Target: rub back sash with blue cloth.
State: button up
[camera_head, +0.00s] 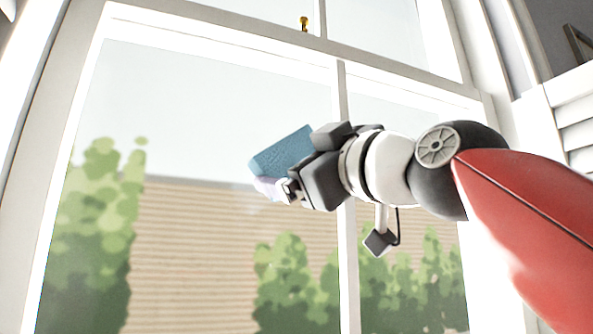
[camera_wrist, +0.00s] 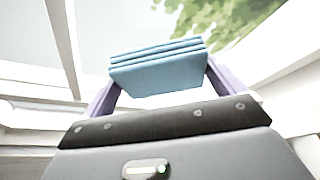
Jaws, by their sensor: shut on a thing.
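The blue cloth (camera_head: 282,150) is a folded, layered pad in front of the large left pane. My gripper (camera_head: 270,186) is shut on it, and its pale purple fingers show beneath the cloth. In the wrist view the cloth (camera_wrist: 158,74) sits between the two purple fingers, with its folded layers facing out. The white-framed window sash (camera_head: 345,240) stands behind, with a vertical bar between its panes. My gripper and arm hide part of that bar. I cannot tell whether the cloth touches the glass.
A white rail (camera_head: 220,40) crosses above the panes, with a small brass catch (camera_head: 304,23) on it. White louvred shutters (camera_head: 572,115) stand at the right. Bushes and a tan sided wall show outside. The left pane is clear of obstacles around the cloth.

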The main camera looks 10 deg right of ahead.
jog(key=shift+s, duration=0.1)
jog(key=shift+s+d+b, duration=0.15)
jog(key=shift+s+d, duration=0.05)
jog(key=shift+s, duration=0.5)
jog(key=shift+s+d+b, duration=0.15)
jog(key=shift+s+d, duration=0.05)
jog(key=shift+s, duration=0.5)
jog(key=shift+s, duration=0.1)
